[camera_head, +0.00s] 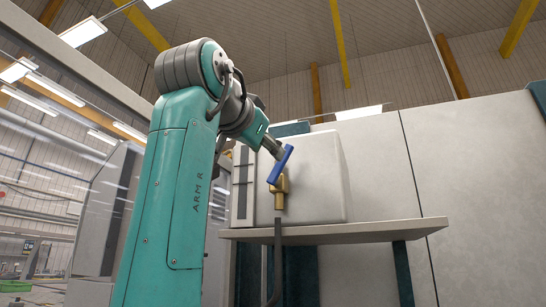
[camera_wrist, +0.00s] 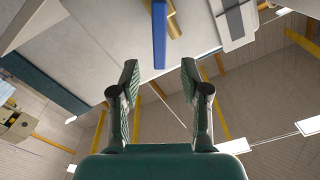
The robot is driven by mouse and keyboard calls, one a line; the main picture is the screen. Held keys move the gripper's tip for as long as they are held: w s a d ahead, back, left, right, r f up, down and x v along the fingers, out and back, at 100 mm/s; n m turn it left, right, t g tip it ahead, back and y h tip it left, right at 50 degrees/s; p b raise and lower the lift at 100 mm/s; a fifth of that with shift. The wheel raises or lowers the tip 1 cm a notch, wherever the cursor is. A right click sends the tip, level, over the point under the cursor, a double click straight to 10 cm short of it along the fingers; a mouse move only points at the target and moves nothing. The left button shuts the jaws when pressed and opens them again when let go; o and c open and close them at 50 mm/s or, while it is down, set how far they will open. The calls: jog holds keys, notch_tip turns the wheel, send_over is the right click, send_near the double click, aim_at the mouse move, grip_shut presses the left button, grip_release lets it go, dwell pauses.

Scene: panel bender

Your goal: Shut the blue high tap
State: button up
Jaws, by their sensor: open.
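The blue tap handle (camera_head: 280,165) is a flat lever on a brass tap body (camera_head: 279,192), high at the front of a pale box. The lever slants, its upper end leaning right. In the wrist view the lever (camera_wrist: 159,38) points toward me, with part of the brass body (camera_wrist: 174,22) beside it. My gripper (camera_wrist: 160,82) is open and empty, its fingers on either side of the lever's line, with the near end level with the fingertips. In the head view my gripper (camera_head: 272,147) is at the lever's upper end; I cannot tell whether they touch.
The pale box (camera_head: 318,175) stands on a shelf (camera_head: 350,232) just below the tap. Large pale machine panels (camera_head: 460,160) fill the right. Open hall lies to the left.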

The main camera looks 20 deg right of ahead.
aim_at(285, 164)
jog(key=x, duration=0.3)
jog(key=r+x, duration=0.1)
jog(key=x, duration=0.5)
jog(key=shift+d+r, duration=0.2)
jog(key=shift+d, duration=0.4)
jog(key=shift+c, duration=0.3)
grip_shut()
